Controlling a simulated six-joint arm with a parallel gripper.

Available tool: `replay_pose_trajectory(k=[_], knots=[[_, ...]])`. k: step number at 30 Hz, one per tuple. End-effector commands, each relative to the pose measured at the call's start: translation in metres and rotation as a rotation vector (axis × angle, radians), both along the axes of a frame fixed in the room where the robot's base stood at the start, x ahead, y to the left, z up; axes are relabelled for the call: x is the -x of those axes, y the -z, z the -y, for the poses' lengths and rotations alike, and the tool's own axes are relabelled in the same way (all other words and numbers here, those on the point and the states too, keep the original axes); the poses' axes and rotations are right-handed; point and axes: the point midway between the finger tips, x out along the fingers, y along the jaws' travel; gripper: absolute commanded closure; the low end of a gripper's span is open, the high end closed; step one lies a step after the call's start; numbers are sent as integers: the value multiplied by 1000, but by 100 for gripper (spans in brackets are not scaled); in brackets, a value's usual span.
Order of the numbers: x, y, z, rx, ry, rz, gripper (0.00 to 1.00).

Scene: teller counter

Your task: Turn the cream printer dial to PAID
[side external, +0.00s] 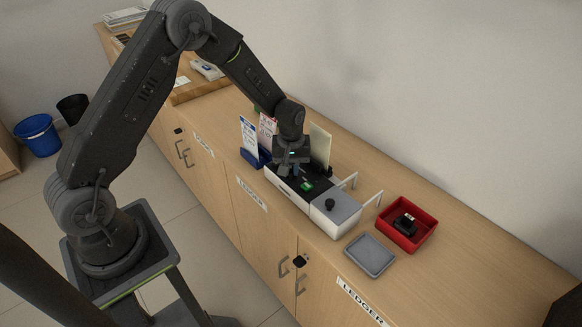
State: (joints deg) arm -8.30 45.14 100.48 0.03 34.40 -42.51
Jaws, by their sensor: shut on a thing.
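The printer (322,222) is a long pale box on the counter, with a black top at its left part and a grey top at its right end. My gripper (297,172) points down onto the black top. It is shut on what appears to be the printer dial, which the fingers and wrist hide. The dial's setting and the PAID mark cannot be read from here. A small green patch (306,187) shows on the black top just right of the fingers. A black knob (330,204) stands on the grey end, apart from my gripper.
A cream upright panel (320,146) stands behind the gripper, and leaflets in a blue holder (249,137) stand left of it. White brackets (349,181) rise behind the printer. A grey tray (370,255) and a red tray (426,232) holding a black item lie right. The counter's far right is clear.

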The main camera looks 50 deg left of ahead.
Motion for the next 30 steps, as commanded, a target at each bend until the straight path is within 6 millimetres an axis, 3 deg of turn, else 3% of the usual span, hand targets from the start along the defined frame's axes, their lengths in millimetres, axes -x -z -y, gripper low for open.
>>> replay_pose_trajectory(k=[7,8,16,25,30], knots=[[0,0,0,1,-5,0,100],[0,0,0,1,-5,0,85],[0,0,0,1,-3,1,61],[0,-4,0,0,-2,1,61],[-1,-28,0,-1,-2,6,61]])
